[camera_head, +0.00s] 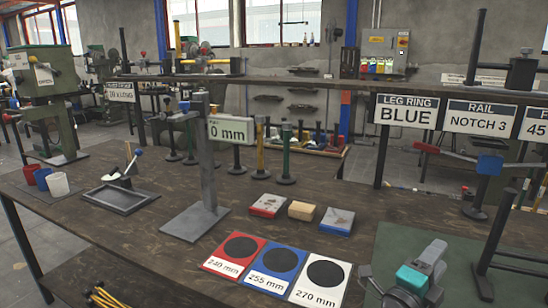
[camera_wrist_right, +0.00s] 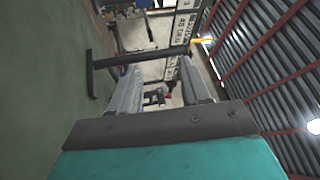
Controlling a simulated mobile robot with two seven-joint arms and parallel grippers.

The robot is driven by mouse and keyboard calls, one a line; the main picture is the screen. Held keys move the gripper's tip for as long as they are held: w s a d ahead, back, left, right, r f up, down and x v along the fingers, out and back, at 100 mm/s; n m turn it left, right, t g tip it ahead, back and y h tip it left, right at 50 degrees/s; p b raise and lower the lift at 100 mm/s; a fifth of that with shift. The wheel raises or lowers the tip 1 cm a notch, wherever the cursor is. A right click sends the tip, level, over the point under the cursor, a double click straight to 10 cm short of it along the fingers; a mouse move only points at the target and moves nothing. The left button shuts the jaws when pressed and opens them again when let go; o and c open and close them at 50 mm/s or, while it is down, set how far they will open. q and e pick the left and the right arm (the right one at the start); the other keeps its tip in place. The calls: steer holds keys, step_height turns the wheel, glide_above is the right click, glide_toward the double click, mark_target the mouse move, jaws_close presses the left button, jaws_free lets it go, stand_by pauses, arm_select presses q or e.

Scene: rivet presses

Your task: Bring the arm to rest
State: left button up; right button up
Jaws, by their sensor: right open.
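My right gripper (camera_head: 405,276) is low at the right of the head view, over the green mat on the bench. It has a teal body and grey fingers. In the right wrist view the two grey fingers of my right gripper (camera_wrist_right: 160,78) stand apart with nothing held between them. The rest of my right arm is mostly outside the head view. My left gripper and left arm do not show.
A dark stand (camera_head: 492,240) rises right of my right gripper. Left of it lie red, blue and white pads, the white one marked 270 mm (camera_head: 321,280). A grey post stand (camera_head: 195,222) and a shallow tray (camera_head: 120,198) are further left. Signs (camera_head: 406,111) hang behind.

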steer(key=w+a+r+n+t+y, duration=0.1)
steer(key=a+r+n+t+y, duration=0.2)
steer(key=a+n+t+y, duration=0.95)
steer(key=s+a+f+n+g+y, duration=0.4)
steer(key=a+f+n+g+y, duration=0.15)
steer(key=n+y, duration=0.5)
steer(key=s+d+f+n+g+h, duration=0.1)
steer(key=s+f+n+g+h, duration=0.1)
steer(key=s+f+g, duration=0.45)
steer(key=s+d+f+n+g+h, duration=0.1)
steer(key=s+f+n+g, duration=0.15)
steer(key=s, duration=0.65)
steer(key=s+d+f+n+g+h, duration=0.1)
steer(key=s+f+n+g+h, duration=0.15)
steer(key=s+g, duration=0.4)
arm_select(q)
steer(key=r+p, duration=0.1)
steer(key=p, duration=0.1)
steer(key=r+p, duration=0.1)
steer(key=p, duration=0.1)
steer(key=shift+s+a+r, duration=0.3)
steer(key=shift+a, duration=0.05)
arm_select(e)
steer(key=w+a+f+t+y, duration=0.2)
steer(key=w+f+t, duration=0.4)
steer(key=t, duration=0.2)
steer(key=shift+a+n, duration=0.25)
steer(key=shift+n, duration=0.05)
